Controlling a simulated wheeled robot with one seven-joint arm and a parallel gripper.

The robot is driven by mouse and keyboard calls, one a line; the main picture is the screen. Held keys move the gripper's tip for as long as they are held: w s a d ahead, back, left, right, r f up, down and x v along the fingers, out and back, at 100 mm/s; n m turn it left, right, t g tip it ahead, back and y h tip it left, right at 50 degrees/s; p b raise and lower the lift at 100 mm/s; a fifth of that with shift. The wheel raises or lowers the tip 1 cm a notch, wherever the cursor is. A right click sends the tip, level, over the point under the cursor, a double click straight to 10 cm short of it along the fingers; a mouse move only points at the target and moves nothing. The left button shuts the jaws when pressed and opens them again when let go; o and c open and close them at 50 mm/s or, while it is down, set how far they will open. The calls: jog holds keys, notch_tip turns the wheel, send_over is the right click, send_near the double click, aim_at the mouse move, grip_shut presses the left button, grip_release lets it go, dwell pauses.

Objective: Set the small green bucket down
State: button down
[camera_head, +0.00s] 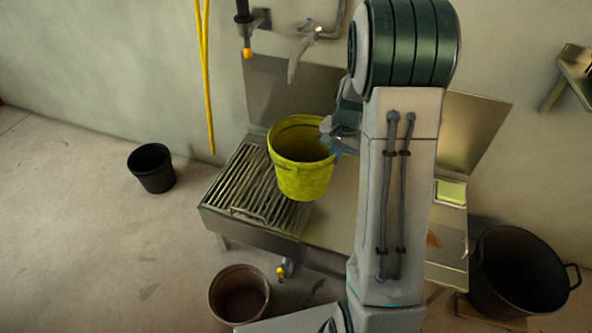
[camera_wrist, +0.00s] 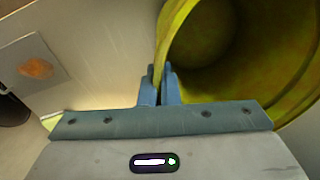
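The small green bucket (camera_head: 303,180), yellow-green and open at the top, is upright in the head view, over the sink bench between the slatted rack and the flat steel top. I cannot tell if its base touches the bench. My gripper (camera_head: 335,142) is at the bucket's right rim, partly hidden by my arm. In the wrist view, the two blue fingers of my gripper (camera_wrist: 160,84) are close together with the rim of the bucket (camera_wrist: 236,50) between them. The bucket's inside looks empty and dark.
The slatted rack (camera_head: 262,205) forms the bench's left part. A black bucket (camera_head: 152,168) and a brown bucket (camera_head: 240,295) stand on the floor. A large black tub (camera_head: 520,272) is at right. A tap (camera_head: 302,52) and yellow hose (camera_head: 206,85) hang on the wall.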

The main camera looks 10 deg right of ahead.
jog(key=shift+w+a+f+b, duration=0.65)
jog(key=shift+w+f, duration=0.75)
jog(key=shift+f, duration=0.15)
jog(key=shift+w+a+f+b, duration=0.5)
jog(key=shift+w+f+b, duration=0.15)
jog(key=shift+w+f, duration=0.8)
jog(key=shift+w+a+f+b, duration=0.65)
jog(key=shift+w+f, duration=0.65)
jog(key=shift+f, duration=0.45)
jog(key=c, duration=1.7)
grip_release()
jog(key=shift+f, duration=0.1)
notch_tip(320, 180, up, 12)
jog(key=s+d+p, duration=0.1)
jog(key=p, duration=0.3)
jog(key=s+a+r+n, duration=0.2)
jog(key=s+a+r, duration=0.15)
jog(key=s, duration=0.45)
jog(key=s+a+r+n, duration=0.3)
jog(key=s+r, duration=0.2)
jog(key=s, duration=0.2)
jog(key=s+n, duration=0.1)
jog(key=s, duration=0.3)
jog(key=s+a+n, duration=0.1)
jog(key=s, duration=0.4)
jog(key=s+a+n+h, duration=0.1)
jog(key=s+n, duration=0.1)
jog(key=s, duration=0.3)
jog(key=shift+s+f, duration=0.2)
